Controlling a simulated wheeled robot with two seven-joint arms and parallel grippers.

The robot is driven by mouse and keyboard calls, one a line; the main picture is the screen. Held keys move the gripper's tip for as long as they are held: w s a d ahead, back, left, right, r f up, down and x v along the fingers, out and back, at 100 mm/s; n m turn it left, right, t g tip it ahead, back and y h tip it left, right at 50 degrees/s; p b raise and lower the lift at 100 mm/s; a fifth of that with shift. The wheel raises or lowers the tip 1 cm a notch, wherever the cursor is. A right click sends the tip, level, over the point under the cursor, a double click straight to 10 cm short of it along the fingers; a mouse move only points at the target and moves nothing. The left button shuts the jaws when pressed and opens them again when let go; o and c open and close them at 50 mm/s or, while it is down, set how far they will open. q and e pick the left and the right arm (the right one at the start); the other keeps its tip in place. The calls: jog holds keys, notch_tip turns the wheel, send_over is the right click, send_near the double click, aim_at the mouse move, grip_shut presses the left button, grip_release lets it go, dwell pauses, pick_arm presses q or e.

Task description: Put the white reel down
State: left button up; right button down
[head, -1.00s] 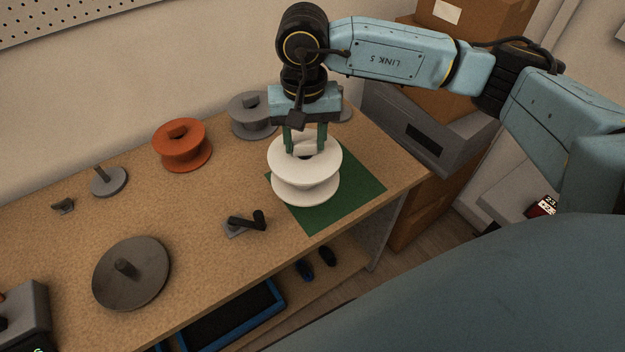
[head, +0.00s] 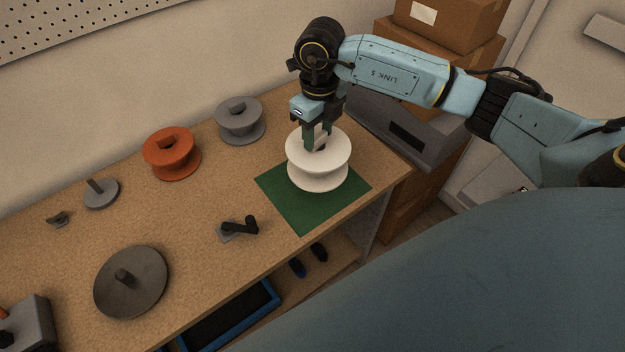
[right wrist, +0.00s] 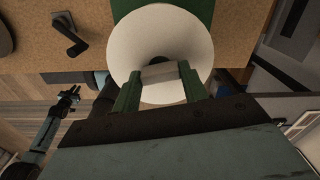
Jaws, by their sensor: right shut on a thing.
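The white reel (head: 318,172) is upright over the back right part of the green mat (head: 298,212). I cannot tell whether its lower flange touches the mat or hangs just above it. My right gripper (head: 318,138) is above the reel, pointing down, shut on the grey tab at its hub. In the right wrist view the two green fingers (right wrist: 158,85) sit on either side of this tab, and the white flange (right wrist: 130,42) spreads beyond them. My left gripper (right wrist: 70,97) shows small at the left of the right wrist view; its jaws are unclear.
An orange reel (head: 171,166) and a grey reel (head: 240,128) stand at the back of the bench. A grey spindle stand (head: 101,196), a black crank (head: 240,228) and a dark disc (head: 130,290) are further left. A grey case (head: 435,140) stands beyond the right end.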

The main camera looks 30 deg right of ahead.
jog(key=shift+d+f+m, duration=0.1)
jog(key=shift+d+m, duration=0.25)
jog(key=shift+m, duration=0.65)
notch_tip(320, 180, down, 10)
jog(key=shift+f, duration=0.15)
jog(key=c, duration=0.8)
grip_release()
jog(key=shift+o, duration=0.2)
notch_tip(320, 180, up, 12)
jog(key=shift+r, duration=0.15)
